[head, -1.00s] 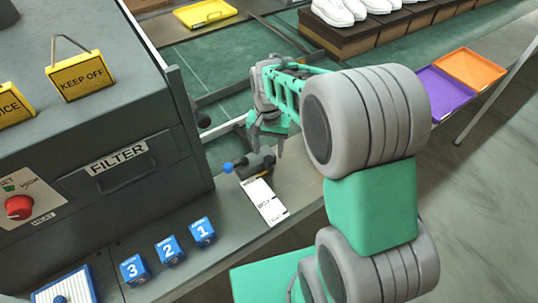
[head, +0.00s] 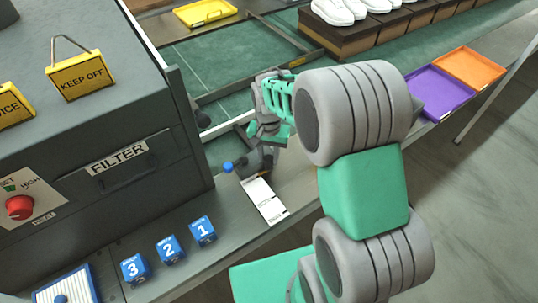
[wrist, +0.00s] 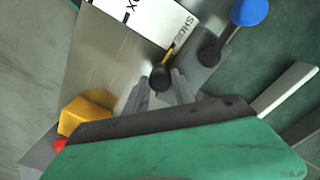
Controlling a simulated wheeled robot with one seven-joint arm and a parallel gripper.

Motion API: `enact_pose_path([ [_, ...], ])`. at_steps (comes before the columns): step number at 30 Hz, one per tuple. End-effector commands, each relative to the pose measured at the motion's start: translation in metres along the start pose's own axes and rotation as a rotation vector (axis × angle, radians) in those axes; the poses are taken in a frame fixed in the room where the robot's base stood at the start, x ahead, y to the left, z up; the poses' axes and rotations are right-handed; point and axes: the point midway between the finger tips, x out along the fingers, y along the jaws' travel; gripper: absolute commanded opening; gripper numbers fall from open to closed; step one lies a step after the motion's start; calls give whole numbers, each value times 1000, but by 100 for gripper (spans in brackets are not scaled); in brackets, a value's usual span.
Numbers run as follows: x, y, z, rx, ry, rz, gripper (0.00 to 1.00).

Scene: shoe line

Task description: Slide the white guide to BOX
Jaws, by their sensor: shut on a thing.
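The white guide (wrist: 285,88) is a pale bar at the right of the wrist view, partly hidden by my gripper's body. In the head view it appears as a light bar (head: 222,128) at the belt's near edge. My gripper (wrist: 163,84) is shut on a dark round knob (wrist: 160,77) with a thin yellow pointer (wrist: 168,53). The pointer reaches the white label (wrist: 150,18) near its SHOE end; the BOX end lies farther left. In the head view, the label (head: 263,201) lies on the bench beside my gripper (head: 264,146).
A dark fitting with a blue knob (wrist: 250,12) is close by my gripper. The grey FILTER machine (head: 118,158) stands at left, with blue numbered blocks (head: 203,231) before it. A yellow block (wrist: 85,115) shows in the wrist view. Purple (head: 440,92) and orange trays lie right.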

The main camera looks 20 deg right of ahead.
Motion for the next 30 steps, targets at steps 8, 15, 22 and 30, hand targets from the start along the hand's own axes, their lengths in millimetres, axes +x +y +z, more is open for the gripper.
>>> enact_pose_path([
  [8,0,0,0,0,0,0,0],
  [15,0,0,0,0,0,0,0],
  [22,0,0,0,0,1,0,0],
  [30,-1,0,0,0,1,-1,0],
])
